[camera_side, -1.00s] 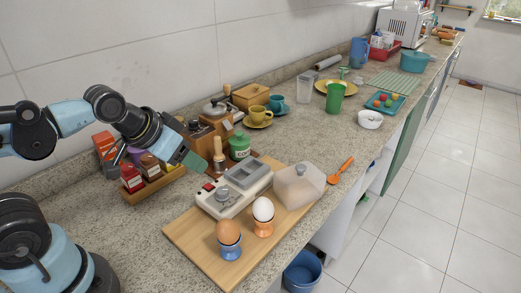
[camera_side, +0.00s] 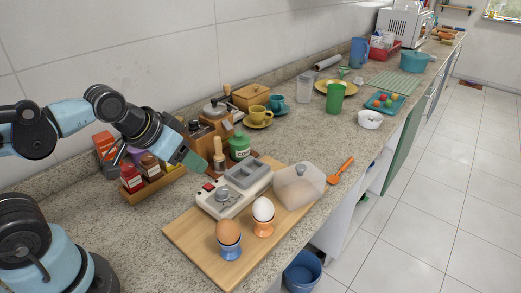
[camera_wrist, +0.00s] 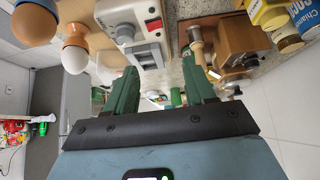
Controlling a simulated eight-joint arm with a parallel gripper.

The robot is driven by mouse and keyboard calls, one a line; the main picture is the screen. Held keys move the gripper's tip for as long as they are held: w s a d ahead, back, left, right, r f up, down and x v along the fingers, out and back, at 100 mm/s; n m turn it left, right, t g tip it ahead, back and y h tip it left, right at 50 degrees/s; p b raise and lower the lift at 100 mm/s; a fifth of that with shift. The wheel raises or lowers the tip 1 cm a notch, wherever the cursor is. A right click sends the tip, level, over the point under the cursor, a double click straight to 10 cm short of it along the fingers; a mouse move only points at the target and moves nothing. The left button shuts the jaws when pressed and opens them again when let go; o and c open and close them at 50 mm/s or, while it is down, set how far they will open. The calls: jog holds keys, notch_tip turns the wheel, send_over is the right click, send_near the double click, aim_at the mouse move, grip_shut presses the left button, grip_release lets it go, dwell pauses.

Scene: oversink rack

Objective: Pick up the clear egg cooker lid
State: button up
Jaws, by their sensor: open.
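The clear egg cooker lid (camera_side: 299,188) is a see-through box with a small knob on top. It sits at the right end of the wooden board (camera_side: 190,245), beside the grey-white egg cooker (camera_side: 233,193). My gripper (camera_side: 193,161) is open and empty, up to the left of the cooker and well apart from the lid. In the wrist view, the green fingers (camera_wrist: 160,75) are spread with nothing between them, and the cooker (camera_wrist: 140,25) is beyond them.
A brown egg (camera_side: 228,233) and a white egg (camera_side: 263,209) stand in cups on the board's front part. A spice rack (camera_side: 153,184), a wooden grinder (camera_side: 218,158) and a green jar (camera_side: 240,146) are near my gripper. An orange spoon (camera_side: 342,169) lies right of the lid.

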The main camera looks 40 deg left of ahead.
jog(key=shift+o, duration=0.4)
jog(key=o, duration=0.8)
jog(key=w+d+r+m+g, duration=0.1)
jog(key=w+d+r+g, duration=0.1)
jog(key=w+d+r, duration=0.3)
jog(key=m+g, duration=0.3)
jog(key=g, duration=0.2)
send_near(300, 174)
jog(key=shift+w+a+f, duration=0.5)
jog(key=shift+a+f, duration=0.05)
jog(key=shift+a, duration=0.15)
jog(key=shift+w+d+f, duration=0.15)
jog(key=shift+d+f, duration=0.15)
jog(key=shift+f, duration=0.15)
notch_tip(300, 174, down, 12)
jog(key=shift+d+r, duration=0.1)
jog(key=shift+d, duration=0.05)
